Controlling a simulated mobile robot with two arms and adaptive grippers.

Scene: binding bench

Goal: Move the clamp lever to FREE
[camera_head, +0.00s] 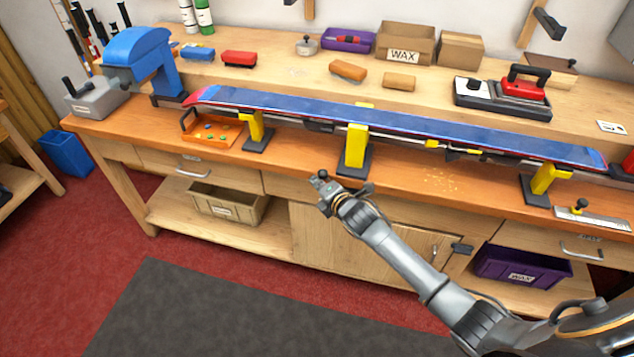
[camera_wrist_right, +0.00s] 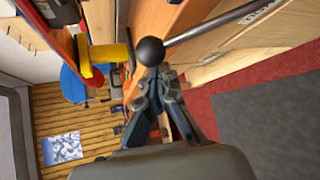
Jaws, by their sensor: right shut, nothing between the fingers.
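The clamp lever (camera_wrist_right: 205,29) shows in the right wrist view as a metal rod ending in a black ball knob (camera_wrist_right: 150,52). The rod slants from the upper right to the knob. My right gripper (camera_wrist_right: 157,82) is shut and empty, its fingertips close at the knob; I cannot tell whether they touch. In the head view my right gripper (camera_head: 326,188) is in front of the bench's front edge, below the middle yellow support (camera_head: 356,149). The lever cannot be made out there, and no FREE mark is readable. My left gripper is not in view.
A blue ski (camera_head: 400,122) lies across yellow supports on the bench. An orange tray (camera_head: 232,137) is at the left, and a plate with a black knob (camera_head: 592,220) at the right. Below are a beige bin (camera_head: 228,205) and a purple bin (camera_head: 520,266). The floor in front is clear.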

